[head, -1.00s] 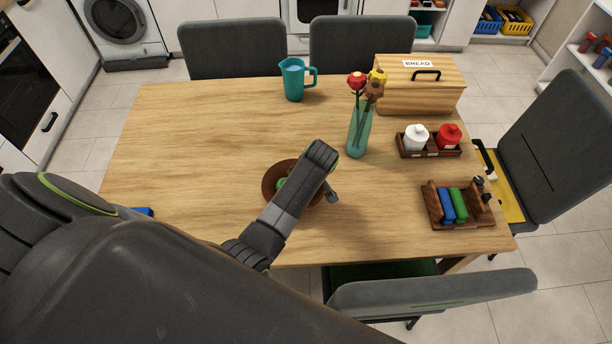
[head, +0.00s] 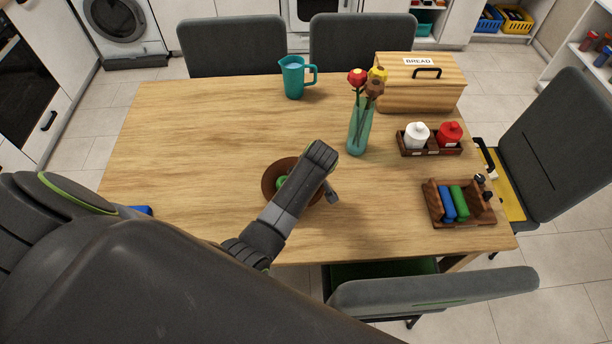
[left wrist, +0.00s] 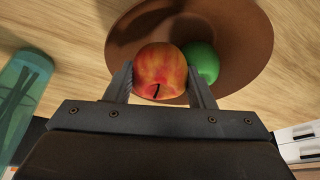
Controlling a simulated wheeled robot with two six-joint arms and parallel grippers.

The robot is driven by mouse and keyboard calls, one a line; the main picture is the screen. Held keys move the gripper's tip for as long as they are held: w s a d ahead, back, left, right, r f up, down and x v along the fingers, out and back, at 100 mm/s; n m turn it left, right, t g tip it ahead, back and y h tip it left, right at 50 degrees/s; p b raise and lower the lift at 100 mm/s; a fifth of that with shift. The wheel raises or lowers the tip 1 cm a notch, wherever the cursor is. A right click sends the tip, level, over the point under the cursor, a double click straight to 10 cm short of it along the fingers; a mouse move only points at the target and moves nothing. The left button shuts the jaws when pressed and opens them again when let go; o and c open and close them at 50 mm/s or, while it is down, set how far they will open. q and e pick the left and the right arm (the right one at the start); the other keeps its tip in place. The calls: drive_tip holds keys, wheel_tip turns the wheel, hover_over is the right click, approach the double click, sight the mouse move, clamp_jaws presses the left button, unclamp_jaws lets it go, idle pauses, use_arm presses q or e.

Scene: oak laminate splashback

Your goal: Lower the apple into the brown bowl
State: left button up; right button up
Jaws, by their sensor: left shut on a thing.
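The brown bowl (head: 270,190) stands on the table, partly hidden by my left arm in the head view. It also shows in the left wrist view (left wrist: 240,40). A round green fruit (left wrist: 201,62) lies inside it and shows as a green patch in the head view (head: 281,182). My left gripper (left wrist: 160,78) is shut on the red-and-yellow apple (left wrist: 160,68), one finger on each side. The apple appears over the bowl's inside, beside the green fruit; I cannot tell whether it touches either. The arm hides the apple in the head view. My right gripper is out of view.
A glass vase with flowers (head: 359,130) stands behind and right of the bowl. A teal jug (head: 294,80), bread box (head: 420,92), jar tray (head: 430,150) and wooden caddy (head: 462,215) stand farther off.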

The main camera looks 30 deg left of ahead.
use_arm(q)
drive_tip(key=shift+f, duration=0.2)
drive_tip(key=o, duration=1.1)
drive_tip(key=shift+r, duration=0.1)
